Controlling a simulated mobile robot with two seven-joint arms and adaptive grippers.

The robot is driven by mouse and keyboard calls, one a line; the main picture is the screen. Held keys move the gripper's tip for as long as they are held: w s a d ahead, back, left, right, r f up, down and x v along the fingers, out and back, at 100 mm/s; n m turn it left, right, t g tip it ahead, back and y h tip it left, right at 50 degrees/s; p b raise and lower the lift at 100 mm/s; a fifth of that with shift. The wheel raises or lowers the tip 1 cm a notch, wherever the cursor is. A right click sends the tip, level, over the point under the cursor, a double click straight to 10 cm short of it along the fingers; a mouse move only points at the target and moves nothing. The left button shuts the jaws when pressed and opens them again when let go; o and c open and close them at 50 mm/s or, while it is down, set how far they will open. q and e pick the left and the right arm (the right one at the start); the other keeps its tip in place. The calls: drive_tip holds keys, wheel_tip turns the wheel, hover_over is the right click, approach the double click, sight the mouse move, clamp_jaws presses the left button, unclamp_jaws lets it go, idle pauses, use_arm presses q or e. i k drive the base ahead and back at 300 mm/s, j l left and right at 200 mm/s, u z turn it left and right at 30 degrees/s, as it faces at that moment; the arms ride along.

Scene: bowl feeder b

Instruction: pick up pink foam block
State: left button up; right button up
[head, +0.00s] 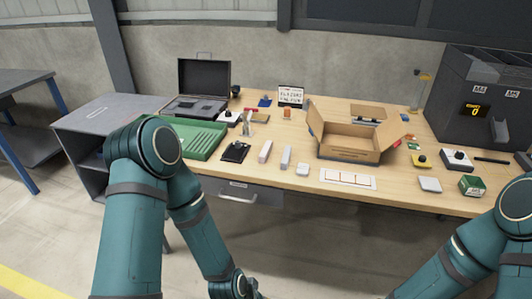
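A small upright block with a pale pinkish tint (265,151) stands near the front of the wooden workbench (400,190), left of centre. It looks like the pink foam block, though its colour is faint. A similar pale grey-lilac block (286,157) stands just to its right, apart from it. My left arm reaches down in front of the bench to the bottom edge, and its gripper is out of the picture. My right arm shows at the lower right, and its gripper is also out of the picture. Neither arm touches the blocks.
An open cardboard box (350,150) stands right of the blocks. A green tray (197,138) and a black pad (235,152) lie to their left. A white rounded piece (303,169) and a white marked card (348,179) lie to the right. A dark machine (480,100) fills the back right.

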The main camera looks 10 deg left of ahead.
sight(265, 153)
drive_tip(key=i+j+z, duration=0.4)
drive_tip(key=j, duration=0.2)
drive_tip(key=j+z, duration=0.15)
drive_tip(key=j, duration=0.15)
drive_tip(key=i+j+z, duration=0.2)
drive_tip(key=j, duration=0.2)
drive_tip(key=k+l, duration=0.05)
